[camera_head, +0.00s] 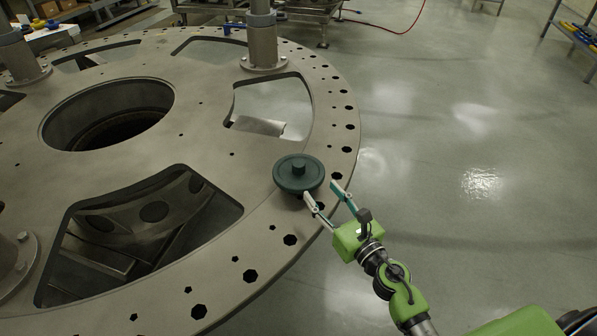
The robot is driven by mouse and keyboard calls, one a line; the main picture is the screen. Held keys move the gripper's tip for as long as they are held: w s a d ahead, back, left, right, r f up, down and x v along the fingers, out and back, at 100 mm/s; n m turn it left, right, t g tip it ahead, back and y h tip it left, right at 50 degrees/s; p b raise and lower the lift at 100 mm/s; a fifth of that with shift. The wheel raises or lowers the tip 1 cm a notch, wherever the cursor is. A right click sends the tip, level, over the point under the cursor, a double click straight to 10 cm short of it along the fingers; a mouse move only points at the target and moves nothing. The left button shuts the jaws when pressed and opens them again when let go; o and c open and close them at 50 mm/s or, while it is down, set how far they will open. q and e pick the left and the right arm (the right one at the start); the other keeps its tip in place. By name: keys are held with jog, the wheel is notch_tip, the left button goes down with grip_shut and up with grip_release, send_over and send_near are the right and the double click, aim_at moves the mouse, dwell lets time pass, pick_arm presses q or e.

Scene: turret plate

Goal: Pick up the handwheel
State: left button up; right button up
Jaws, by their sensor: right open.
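The handwheel (298,174) is a dark green disc with a raised hub in its middle. It rests on the outer rim of the large metal turret plate (262,190). My right gripper (324,199) is at the plate's edge, just below and right of the handwheel in the head view. Its two fingers are apart and point toward the handwheel, with nothing between them. I cannot tell whether a fingertip touches the handwheel's rim. My left gripper does not show.
The plate has a round central opening (108,112), large cut-outs and several bolt holes along its rim. A flanged metal post (263,40) stands behind the handwheel. A shelf (575,35) is at the far right. The grey floor (470,150) to the right is clear.

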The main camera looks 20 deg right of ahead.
aim_at(302, 169)
jog(key=w, duration=0.2)
jog(key=w+a, duration=0.1)
jog(key=w, duration=0.2)
jog(key=w+p, duration=0.1)
jog(key=w, duration=0.2)
jog(key=shift+a, duration=0.25)
jog(key=shift+w+a+f, duration=0.15)
jog(key=shift+w+a, duration=0.05)
jog(key=shift+w, duration=0.7)
jog(key=shift+w+a+f, duration=0.1)
jog(key=shift+w+a, duration=0.05)
jog(key=shift+w, duration=0.7)
jog(key=shift+w+a+f, duration=0.15)
jog(key=shift+w+a, duration=0.05)
jog(key=shift+w, duration=0.7)
jog(key=shift+s, duration=0.1)
grip_shut()
jog(key=shift+r, duration=0.15)
